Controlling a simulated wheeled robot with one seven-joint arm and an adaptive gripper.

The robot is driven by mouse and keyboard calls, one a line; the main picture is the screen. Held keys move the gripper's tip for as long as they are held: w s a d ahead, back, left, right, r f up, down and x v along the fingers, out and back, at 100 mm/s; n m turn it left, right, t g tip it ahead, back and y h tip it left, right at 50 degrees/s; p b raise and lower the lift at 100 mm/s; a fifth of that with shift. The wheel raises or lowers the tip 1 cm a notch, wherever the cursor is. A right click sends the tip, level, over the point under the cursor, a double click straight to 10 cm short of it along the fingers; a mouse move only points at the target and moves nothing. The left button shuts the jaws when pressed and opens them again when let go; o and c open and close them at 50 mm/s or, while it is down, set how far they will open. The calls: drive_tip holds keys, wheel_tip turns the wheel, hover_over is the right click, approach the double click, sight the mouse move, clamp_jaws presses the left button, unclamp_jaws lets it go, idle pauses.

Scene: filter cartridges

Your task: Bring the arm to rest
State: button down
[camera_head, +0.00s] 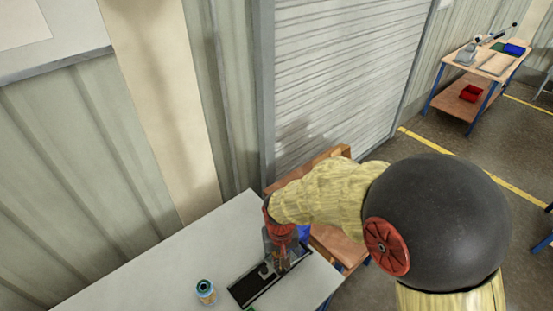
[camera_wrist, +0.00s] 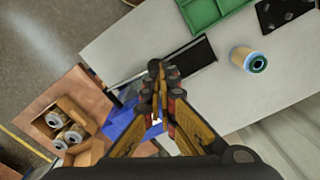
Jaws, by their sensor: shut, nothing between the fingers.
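My gripper (camera_wrist: 160,82) is shut and empty, its fingertips together in the wrist view. In the head view my gripper (camera_head: 280,262) is at the end of my arm, over the right end of the grey table (camera_head: 165,257), above a black tray (camera_head: 240,289). My arm hides part of this area. A filter cartridge (camera_head: 205,291) with a pale body and a green-blue top stands on the table left of the tray. The cartridge also shows in the wrist view (camera_wrist: 243,58), right of the fingers and apart from them.
In the wrist view a green tray (camera_wrist: 205,12) and a dark plate (camera_wrist: 288,12) lie on the table. A wooden surface (camera_wrist: 85,92) with several rolls in a box (camera_wrist: 88,150) is at the left. A shutter door (camera_head: 345,70) and a workbench (camera_head: 480,62) stand farther back.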

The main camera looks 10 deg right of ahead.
drive_tip(key=s+d+r+t+b, duration=0.5)
drive_tip(key=s+d+b, duration=0.6)
drive_tip(key=b, duration=1)
drive_tip(key=shift+s+d+r+m+t, duration=0.35)
drive_tip(key=shift+d+r, duration=0.2)
drive_tip(key=shift+d, duration=0.3)
